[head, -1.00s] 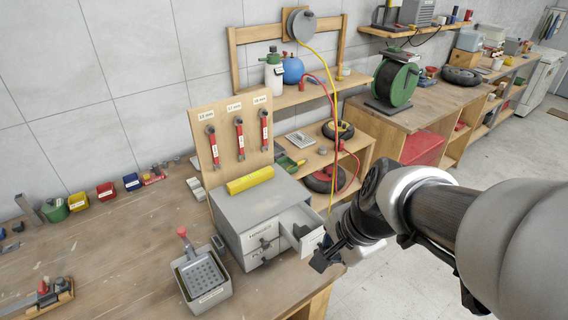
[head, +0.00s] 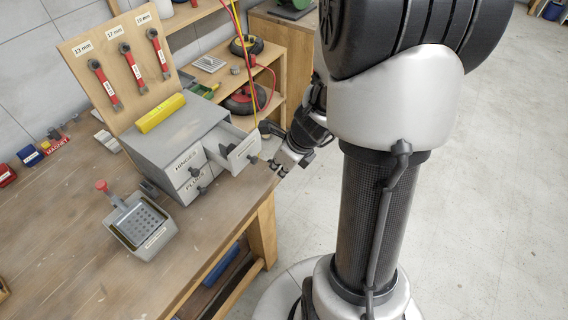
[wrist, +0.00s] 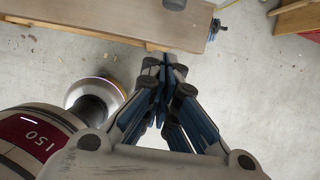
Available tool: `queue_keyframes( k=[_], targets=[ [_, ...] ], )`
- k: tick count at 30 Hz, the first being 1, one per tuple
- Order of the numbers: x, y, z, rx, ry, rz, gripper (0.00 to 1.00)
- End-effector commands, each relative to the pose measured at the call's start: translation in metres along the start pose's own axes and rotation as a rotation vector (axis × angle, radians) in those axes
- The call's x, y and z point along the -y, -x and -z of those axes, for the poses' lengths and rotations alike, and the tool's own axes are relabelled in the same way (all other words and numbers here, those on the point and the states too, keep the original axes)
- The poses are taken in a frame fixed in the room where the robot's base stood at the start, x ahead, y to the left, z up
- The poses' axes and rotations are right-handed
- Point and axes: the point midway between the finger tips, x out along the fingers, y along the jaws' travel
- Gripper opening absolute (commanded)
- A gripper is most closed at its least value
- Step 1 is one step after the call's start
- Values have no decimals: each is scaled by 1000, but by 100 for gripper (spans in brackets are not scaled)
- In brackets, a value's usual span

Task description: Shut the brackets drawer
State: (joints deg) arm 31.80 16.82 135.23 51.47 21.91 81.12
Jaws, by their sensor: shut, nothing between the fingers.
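The grey drawer cabinet (head: 178,150) stands on the workbench. Its upper right drawer (head: 243,152) is pulled out, with dark contents inside; its label is too small to read surely. The other visible drawers, labelled HINGES and PLUGS or similar, are shut. My gripper (head: 277,168) is shut and empty, just right of the open drawer's front and apart from it, near the bench edge. In the wrist view, the closed fingers (wrist: 166,62) point towards the bench edge above the floor. The drawer's front is not clearly shown there.
A board with red-handled wrenches (head: 127,70) stands behind. A low wooden shelf (head: 275,75) is beyond. The floor (head: 480,190) right of the bench is clear.

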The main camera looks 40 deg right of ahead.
Motion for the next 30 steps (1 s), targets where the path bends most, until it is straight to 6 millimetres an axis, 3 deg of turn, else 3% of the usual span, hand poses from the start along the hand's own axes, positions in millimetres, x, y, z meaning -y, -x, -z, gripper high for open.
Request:
queue_keyframes(
  k=[1,2,6,10,25,30],
  targets=[
    [0,-15,2,-1,3,-1,0],
    [0,-18,-1,-1,4,-1,0],
    [0,-19,-25,0,6,0,0],
    [0,-23,-34,0,4,0,0],
    [0,-25,-42,-1,3,-1,0],
    [-1,-34,-76,-2,7,-4,0]
  ],
)
